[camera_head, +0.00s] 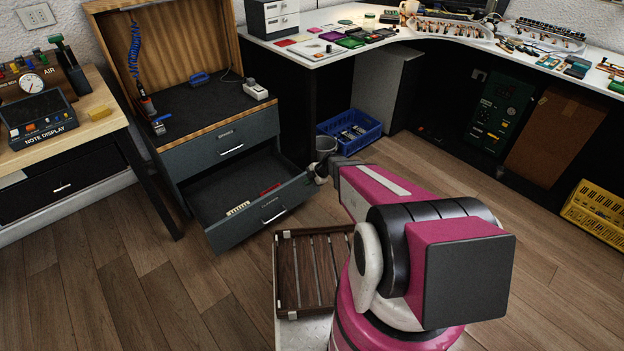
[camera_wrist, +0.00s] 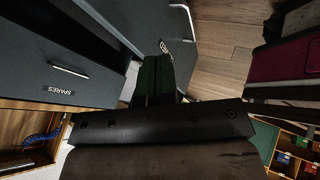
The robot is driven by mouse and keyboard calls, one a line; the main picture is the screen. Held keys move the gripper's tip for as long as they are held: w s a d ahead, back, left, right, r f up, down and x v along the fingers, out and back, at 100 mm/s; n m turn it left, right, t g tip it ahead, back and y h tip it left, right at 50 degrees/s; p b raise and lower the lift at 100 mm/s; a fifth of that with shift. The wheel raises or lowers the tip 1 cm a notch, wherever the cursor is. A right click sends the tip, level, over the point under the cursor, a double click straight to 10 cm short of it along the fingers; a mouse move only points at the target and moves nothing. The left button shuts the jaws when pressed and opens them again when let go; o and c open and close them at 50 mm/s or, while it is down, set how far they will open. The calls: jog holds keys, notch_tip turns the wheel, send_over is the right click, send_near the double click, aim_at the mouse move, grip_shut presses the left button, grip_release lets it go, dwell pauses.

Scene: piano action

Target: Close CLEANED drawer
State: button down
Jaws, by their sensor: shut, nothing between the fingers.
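The CLEANED drawer (camera_head: 262,214) is the lower drawer of the grey cabinet (camera_head: 195,135) and stands pulled well out in the head view. Its front has a silver handle and a CLEANED label. A pale strip (camera_head: 238,209) and a red strip (camera_head: 270,189) lie inside. My gripper (camera_head: 318,172) is beside the drawer front's right end; whether it touches cannot be told. In the wrist view its fingers (camera_wrist: 155,78) are together and empty, beside the SPARES drawer front (camera_wrist: 60,65). The SPARES drawer looks closed.
The NOTE DISPLAY bench (camera_head: 95,128) stands left. Floor left of the tray is clear.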

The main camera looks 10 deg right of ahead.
aim_at(292, 186)
jog(key=shift+w+a+f, duration=0.9)
jog(key=shift+w+a, duration=0.15)
jog(key=shift+a, duration=0.15)
jog(key=shift+w+a+f, duration=0.9)
jog(key=shift+w+a, duration=0.15)
jog(key=shift+a, duration=0.15)
jog(key=shift+w, duration=0.1)
jog(key=w+a, duration=0.8)
jog(key=w, duration=0.4)
jog(key=w+a, duration=0.9)
jog(key=w, duration=0.4)
jog(key=shift+w+a, duration=0.15)
jog(key=shift+w, duration=0.05)
jog(key=shift+s, duration=0.1)
